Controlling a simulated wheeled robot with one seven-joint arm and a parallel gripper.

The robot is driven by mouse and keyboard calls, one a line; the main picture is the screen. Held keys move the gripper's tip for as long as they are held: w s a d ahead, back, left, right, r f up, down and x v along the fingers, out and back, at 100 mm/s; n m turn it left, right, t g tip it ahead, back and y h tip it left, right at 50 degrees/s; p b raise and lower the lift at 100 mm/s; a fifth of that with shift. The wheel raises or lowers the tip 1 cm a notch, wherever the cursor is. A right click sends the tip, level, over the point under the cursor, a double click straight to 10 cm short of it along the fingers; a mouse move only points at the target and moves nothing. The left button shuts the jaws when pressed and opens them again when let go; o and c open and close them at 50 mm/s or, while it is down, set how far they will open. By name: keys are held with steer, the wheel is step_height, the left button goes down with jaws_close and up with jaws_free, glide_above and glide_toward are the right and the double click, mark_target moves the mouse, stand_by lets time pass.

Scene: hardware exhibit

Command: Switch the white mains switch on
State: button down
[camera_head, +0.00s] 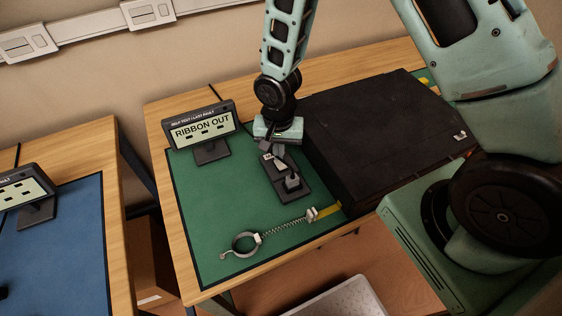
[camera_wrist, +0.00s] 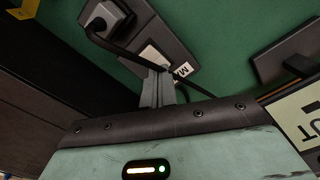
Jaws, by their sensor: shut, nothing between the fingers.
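A dark outlet block (camera_head: 275,187) lies on the green mat with a grey plug (camera_head: 292,182) in its near end. In the wrist view a white patch (camera_wrist: 152,54) and a label (camera_wrist: 182,71) with the letters "MA" show on the block (camera_wrist: 160,30). My gripper (camera_head: 280,152) is shut and empty, pointing down over that end; its fingertips (camera_wrist: 157,72) partly cover the white patch. I cannot tell whether they touch it, or the switch's position.
A display reading "RIBBON OUT" (camera_head: 203,130) stands left of my gripper. A large black case (camera_head: 375,125) stands close on the right. A ring on a coiled spring (camera_head: 245,243) lies in front. The mat's left side (camera_head: 205,205) is clear.

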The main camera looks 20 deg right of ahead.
step_height(320, 180, up, 6)
steer(key=p, duration=0.4)
steer(key=shift+r, duration=0.15)
stand_by(0.5)
